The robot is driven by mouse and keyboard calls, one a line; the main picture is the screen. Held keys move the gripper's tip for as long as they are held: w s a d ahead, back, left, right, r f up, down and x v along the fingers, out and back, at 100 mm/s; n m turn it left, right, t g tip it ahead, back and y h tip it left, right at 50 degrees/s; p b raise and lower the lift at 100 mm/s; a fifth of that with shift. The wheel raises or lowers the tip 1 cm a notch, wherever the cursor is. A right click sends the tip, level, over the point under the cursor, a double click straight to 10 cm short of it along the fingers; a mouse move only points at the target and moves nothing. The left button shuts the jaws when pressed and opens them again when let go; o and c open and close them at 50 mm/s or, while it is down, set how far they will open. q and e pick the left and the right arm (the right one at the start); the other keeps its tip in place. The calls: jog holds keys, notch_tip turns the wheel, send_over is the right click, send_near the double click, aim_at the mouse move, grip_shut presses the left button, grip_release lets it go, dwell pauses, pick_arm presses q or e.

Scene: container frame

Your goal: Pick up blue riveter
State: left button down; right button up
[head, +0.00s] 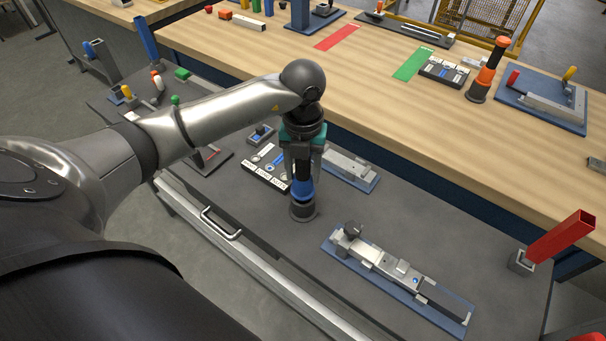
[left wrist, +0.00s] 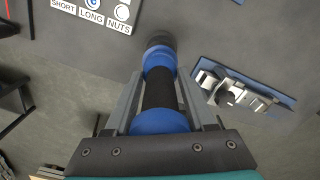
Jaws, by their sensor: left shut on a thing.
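The blue riveter (head: 303,189) is upright at the middle of the dark grey worktop, with its blue and black body above a dark round base (head: 303,211). My left gripper (head: 302,172) reaches down from above and is shut on the riveter's upper part. In the left wrist view the riveter (left wrist: 160,92) lies between the two fingers of my left gripper (left wrist: 163,100), with its dark end pointing away from the gripper. I cannot tell whether its base touches the worktop. My right gripper is in neither view.
A labelled tray (head: 262,172) stands close left of the riveter. A blue plate with a metal fixture (head: 350,172) is behind it, another (head: 400,275) in front right. A red square post (head: 560,238) stands at right. The wooden bench (head: 390,110) behind holds an orange riveter (head: 487,72).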

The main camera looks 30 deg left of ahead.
pick_arm(q)
notch_tip(320, 180, up, 16)
jog(key=shift+r+p, duration=0.1)
jog(key=shift+p, duration=0.55)
jog(key=shift+r, duration=0.8)
